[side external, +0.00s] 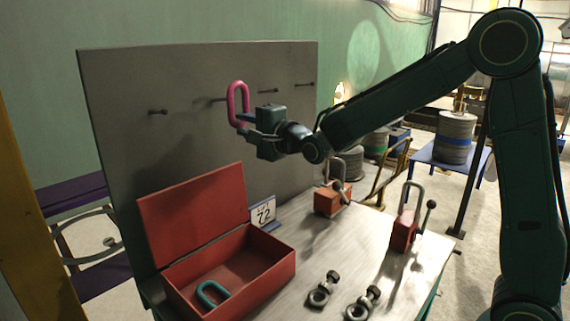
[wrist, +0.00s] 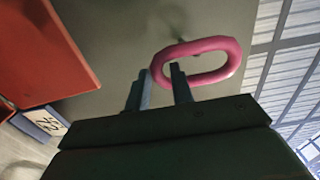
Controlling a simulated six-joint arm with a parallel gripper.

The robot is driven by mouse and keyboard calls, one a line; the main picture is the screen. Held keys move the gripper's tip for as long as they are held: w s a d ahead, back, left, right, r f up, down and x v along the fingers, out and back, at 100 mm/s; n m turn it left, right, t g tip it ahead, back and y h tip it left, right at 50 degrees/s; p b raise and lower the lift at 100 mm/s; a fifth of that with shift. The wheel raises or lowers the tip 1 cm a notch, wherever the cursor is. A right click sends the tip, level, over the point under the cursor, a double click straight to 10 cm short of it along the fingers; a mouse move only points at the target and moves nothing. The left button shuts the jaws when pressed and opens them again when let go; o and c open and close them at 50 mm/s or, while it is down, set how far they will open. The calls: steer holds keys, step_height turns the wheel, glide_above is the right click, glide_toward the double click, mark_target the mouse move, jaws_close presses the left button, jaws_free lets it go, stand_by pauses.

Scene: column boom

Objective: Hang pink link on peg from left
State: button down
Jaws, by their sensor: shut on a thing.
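The pink link (side external: 238,104) is an upright oval ring in front of the grey board. My gripper (side external: 243,124) is shut on its lower part. In the wrist view the pink link (wrist: 228,62) shows beyond the fingertips of my gripper (wrist: 161,72), with one finger overlapping its opening. A row of pegs stands out from the board: a leftmost peg (side external: 158,112), a second peg (side external: 203,100) just left of the link, and two more pegs (side external: 268,91) (side external: 305,84) to the right. I cannot tell whether the second peg's tip is inside the ring.
An open red box (side external: 285,265) holding a teal link (side external: 211,294) stands below the board. A sign marked 72 (side external: 263,214), two red-based shackle-like pieces (side external: 328,203) (side external: 403,232) and bolts with rings (side external: 320,296) are on the bench. The air around the link is clear.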

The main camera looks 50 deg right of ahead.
mark_target(242, 125)
steer(key=shift+w, duration=1.65)
steer(key=shift+w+f, duration=0.25)
steer(key=shift+w, duration=0.4)
steer(key=shift+w+f, duration=0.3)
steer(key=shift+w, duration=0.35)
steer(key=shift+w+f, duration=0.25)
steer(key=shift+w, duration=0.4)
steer(key=c, duration=1.1)
jaws_free()
steer(key=shift+f, duration=0.1)
steer(key=shift+s, duration=0.1)
steer(key=shift+s, duration=6.8)
